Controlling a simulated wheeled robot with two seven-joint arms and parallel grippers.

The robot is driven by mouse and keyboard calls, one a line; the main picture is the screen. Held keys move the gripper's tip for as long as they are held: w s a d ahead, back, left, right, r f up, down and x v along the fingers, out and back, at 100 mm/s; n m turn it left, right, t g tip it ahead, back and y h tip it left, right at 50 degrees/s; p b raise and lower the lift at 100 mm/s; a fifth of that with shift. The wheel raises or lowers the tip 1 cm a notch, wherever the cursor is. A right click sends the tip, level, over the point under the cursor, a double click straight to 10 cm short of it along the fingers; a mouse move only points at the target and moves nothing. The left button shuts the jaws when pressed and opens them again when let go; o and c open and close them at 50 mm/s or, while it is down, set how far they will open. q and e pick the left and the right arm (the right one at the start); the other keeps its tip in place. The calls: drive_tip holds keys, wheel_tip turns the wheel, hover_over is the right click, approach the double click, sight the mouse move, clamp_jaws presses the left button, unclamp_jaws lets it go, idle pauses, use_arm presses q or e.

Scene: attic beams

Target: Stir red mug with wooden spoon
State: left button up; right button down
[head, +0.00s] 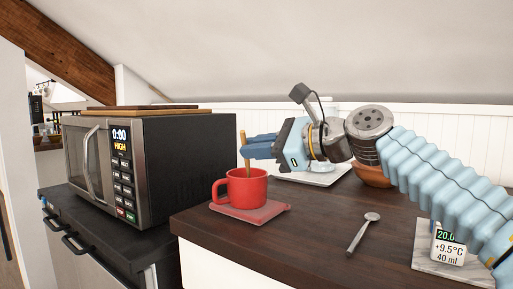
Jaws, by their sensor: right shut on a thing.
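A red mug (247,189) stands upright on a flat reddish coaster or board (250,212) on the dark wooden counter. My right gripper (248,148) reaches in from the right, above the mug. It is shut on the wooden spoon (245,158), a thin brown handle that stands nearly upright between its fingers. The spoon's lower end goes down into the mug and is hidden by the mug's wall. The mug's handle points left. My left gripper is not in view.
A microwave (150,165) with a wooden board on top stands left of the mug. A metal spoon (363,232) lies on the counter in front. A small display (449,245) on a marble slab (425,262) is at right. A brown bowl (372,176) sits behind my right arm.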

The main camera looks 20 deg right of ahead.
drive_tip(key=shift+f+b, duration=0.35)
drive_tip(key=shift+f, duration=0.2)
drive_tip(key=shift+r+p, duration=0.15)
drive_tip(key=shift+p, duration=0.15)
idle(0.3)
idle(0.4)
